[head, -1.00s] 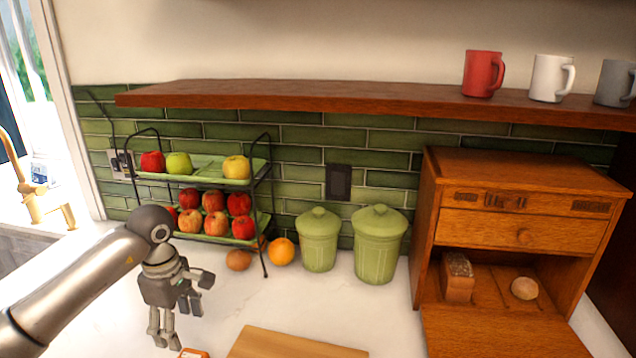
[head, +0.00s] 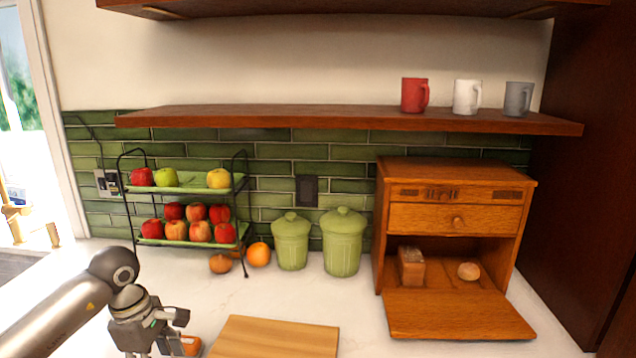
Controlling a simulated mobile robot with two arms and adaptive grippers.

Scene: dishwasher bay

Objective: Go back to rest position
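My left gripper (head: 150,346) hangs at the lower left, above the counter. Its fingers look spread apart, with no object seen between them; their tips are cut off by the bottom edge. An orange-topped item (head: 189,345) lies just right of the gripper and is partly hidden by it. My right gripper is not in view.
A two-tier fruit stand (head: 240,183), two green canisters (head: 343,243) (head: 291,242) and an open wooden bread box (head: 455,218) stand along the wall. A cutting board (head: 272,338) lies in front. Three mugs, including a red mug (head: 413,95), sit on the shelf (head: 330,119).

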